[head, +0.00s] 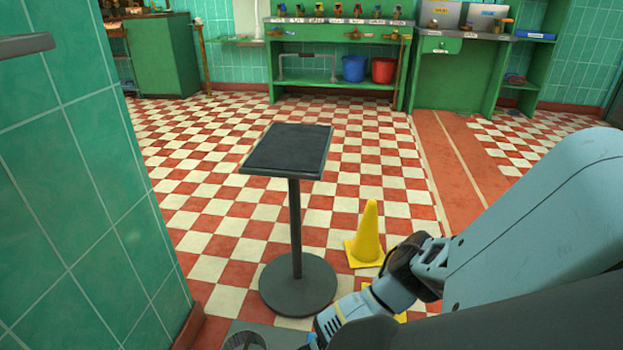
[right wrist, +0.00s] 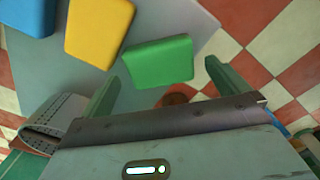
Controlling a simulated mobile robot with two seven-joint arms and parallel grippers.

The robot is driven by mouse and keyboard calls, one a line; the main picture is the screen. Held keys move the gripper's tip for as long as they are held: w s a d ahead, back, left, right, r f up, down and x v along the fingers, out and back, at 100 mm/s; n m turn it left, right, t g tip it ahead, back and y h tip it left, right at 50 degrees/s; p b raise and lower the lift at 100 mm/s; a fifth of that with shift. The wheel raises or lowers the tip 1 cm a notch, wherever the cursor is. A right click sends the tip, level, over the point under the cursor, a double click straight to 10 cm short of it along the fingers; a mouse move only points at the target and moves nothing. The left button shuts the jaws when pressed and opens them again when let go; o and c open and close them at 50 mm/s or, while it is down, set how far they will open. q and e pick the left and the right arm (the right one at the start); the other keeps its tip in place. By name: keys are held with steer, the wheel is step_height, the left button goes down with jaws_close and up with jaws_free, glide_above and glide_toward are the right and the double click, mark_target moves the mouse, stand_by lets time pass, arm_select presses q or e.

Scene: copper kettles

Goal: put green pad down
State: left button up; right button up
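The green pad (right wrist: 160,62) lies on a grey flat surface (right wrist: 205,22) in the right wrist view. My right gripper (right wrist: 164,74) is open, its two fingers apart on either side of the pad's near end. The pad appears just beyond the fingertips; I cannot tell whether a finger touches it. In the head view my right arm reaches down to the bottom edge, and its gripper is out of sight there. My left gripper is in neither view.
A yellow pad (right wrist: 99,28) and a blue pad (right wrist: 28,15) lie beside the green one. A black-topped pedestal (head: 288,150) stands on the checkered floor with its top bare. A yellow cone (head: 368,235) stands right of it. A tiled wall (head: 75,190) is close on the left.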

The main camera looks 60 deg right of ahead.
arm_select(q)
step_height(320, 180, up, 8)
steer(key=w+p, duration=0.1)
steer(key=p, duration=0.6)
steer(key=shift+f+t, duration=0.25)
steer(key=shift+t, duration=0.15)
arm_select(e)
step_height(320, 180, up, 13)
steer(key=shift+r, duration=0.15)
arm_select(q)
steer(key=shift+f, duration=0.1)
